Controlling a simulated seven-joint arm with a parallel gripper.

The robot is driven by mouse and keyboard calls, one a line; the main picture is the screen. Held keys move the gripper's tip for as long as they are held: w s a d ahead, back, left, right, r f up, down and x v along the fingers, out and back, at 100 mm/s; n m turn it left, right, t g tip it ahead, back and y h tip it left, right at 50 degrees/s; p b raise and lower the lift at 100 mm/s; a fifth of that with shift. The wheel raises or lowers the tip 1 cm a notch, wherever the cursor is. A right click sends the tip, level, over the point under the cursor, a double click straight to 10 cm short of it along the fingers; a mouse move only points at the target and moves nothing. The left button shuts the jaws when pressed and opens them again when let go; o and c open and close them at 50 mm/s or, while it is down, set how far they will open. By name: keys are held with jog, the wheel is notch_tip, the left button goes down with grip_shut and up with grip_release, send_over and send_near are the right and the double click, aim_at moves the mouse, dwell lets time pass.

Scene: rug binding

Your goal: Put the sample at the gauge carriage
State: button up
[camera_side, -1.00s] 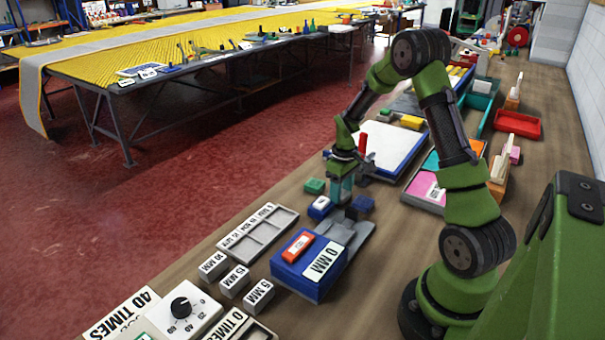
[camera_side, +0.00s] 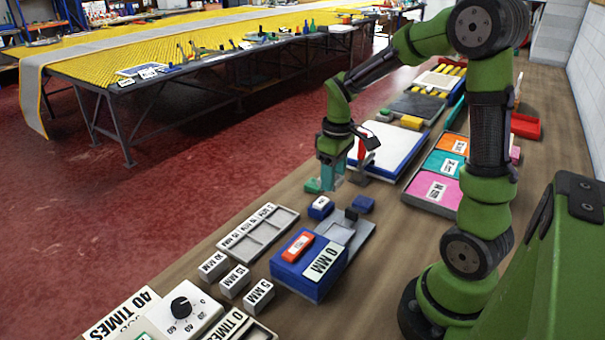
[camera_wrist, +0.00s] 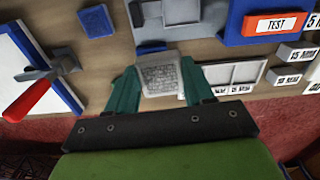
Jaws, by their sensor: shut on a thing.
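In the wrist view, my gripper (camera_wrist: 155,92) is shut on a pale grey, textured sample (camera_wrist: 162,78). The sample is hard to make out in the side view. The gauge is a blue box (camera_side: 309,278) marked 0 MM with an orange TEST label. A grey plate (camera_side: 357,236) extends behind it, with a small dark upright block (camera_side: 351,214), seemingly the carriage. My gripper is apart from the plate, behind and left of it.
A blue block (camera_side: 364,204) stands beside the plate. A grey slotted tray (camera_side: 258,232) and several labelled MM blocks (camera_side: 234,281) lie in front. Behind are a white-topped blue board (camera_side: 388,150) and a red-handled tool (camera_side: 361,150). Coloured trays (camera_side: 433,190) lie to the right.

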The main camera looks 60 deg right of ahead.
send_over(340, 236)
jog(key=f, duration=0.2)
notch_tip(340, 236, down, 4)
jog(key=shift+r+m, duration=0.15)
jog(key=shift+m, duration=0.15)
jog(key=shift+d+f, duration=0.1)
jog(key=shift+f, duration=2.1)
jog(key=shift+f, duration=0.25)
jog(key=shift+f, duration=0.4)
jog(key=o, duration=1)
notch_tip(340, 236, up, 13)
jog(key=shift+f, duration=0.1)
jog(key=s+a+r+m+t, duration=0.1)
jog(key=a+r+t, duration=0.1)
jog(key=a+r, duration=0.1)
jog(key=s+a+r+m+t+y, duration=0.1)
jog(key=a+r+t, duration=0.1)
jog(key=a+r, duration=0.2)
jog(key=s+a+r+m+t+y, duration=0.1)
jog(key=s+a+r+m+t, duration=0.1)
jog(key=a+r, duration=0.1)
jog(key=shift+a+r+t, duration=0.25)
jog(key=shift+a+t, duration=0.15)
jog(key=shift+a, duration=0.5)
